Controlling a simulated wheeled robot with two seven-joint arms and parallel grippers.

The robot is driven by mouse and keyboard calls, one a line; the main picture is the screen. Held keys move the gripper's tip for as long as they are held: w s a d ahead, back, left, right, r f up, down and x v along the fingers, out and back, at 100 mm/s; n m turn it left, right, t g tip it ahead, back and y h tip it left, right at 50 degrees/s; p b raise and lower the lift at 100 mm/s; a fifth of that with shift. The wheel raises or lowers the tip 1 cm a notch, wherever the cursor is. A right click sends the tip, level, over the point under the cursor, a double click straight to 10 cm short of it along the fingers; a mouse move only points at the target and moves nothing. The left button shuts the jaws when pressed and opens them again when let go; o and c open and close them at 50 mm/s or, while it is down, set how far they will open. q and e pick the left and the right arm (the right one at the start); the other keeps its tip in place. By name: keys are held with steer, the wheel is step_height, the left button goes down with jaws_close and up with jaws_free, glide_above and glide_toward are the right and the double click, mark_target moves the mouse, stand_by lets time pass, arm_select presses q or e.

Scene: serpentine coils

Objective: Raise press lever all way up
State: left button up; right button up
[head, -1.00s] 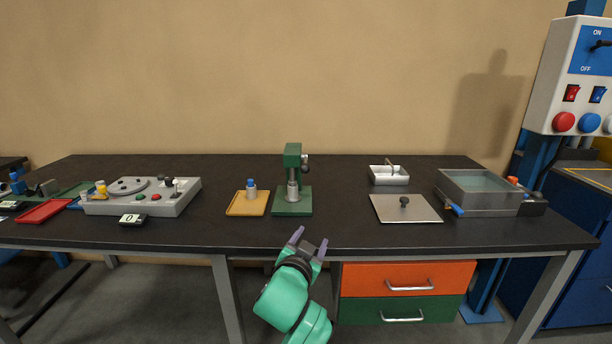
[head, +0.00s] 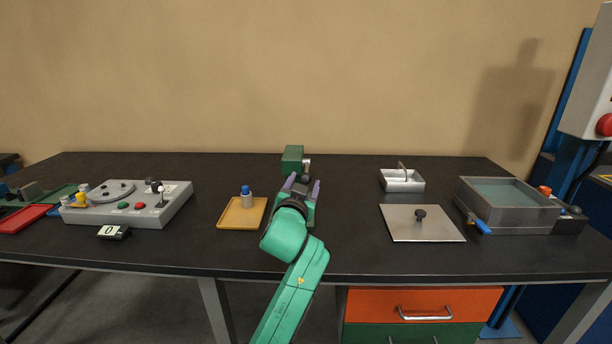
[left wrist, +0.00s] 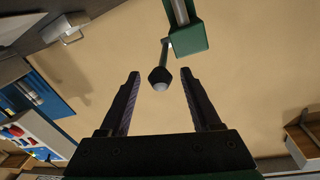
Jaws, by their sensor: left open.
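The green press (head: 292,158) stands on the table, and its lower part is mostly hidden behind my left arm. Its grey lever (head: 307,164) shows at the right side of the press head. In the left wrist view a thin rod runs from the green press head (left wrist: 190,38) to a dark lever knob (left wrist: 159,77). My left gripper (head: 303,186) is open in front of the press. In the left wrist view the knob appears between its two fingers, with a gap on each side, not gripped. My right gripper is not in view.
A yellow tray (head: 230,222) with a small blue-capped bottle (head: 247,199) is left of the press. A grey control box (head: 100,214) is farther left.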

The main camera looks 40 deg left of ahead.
mark_target(307, 171)
arm_select(q)
steer(key=shift+x, duration=1.25)
jaws_close()
stand_by(0.4)
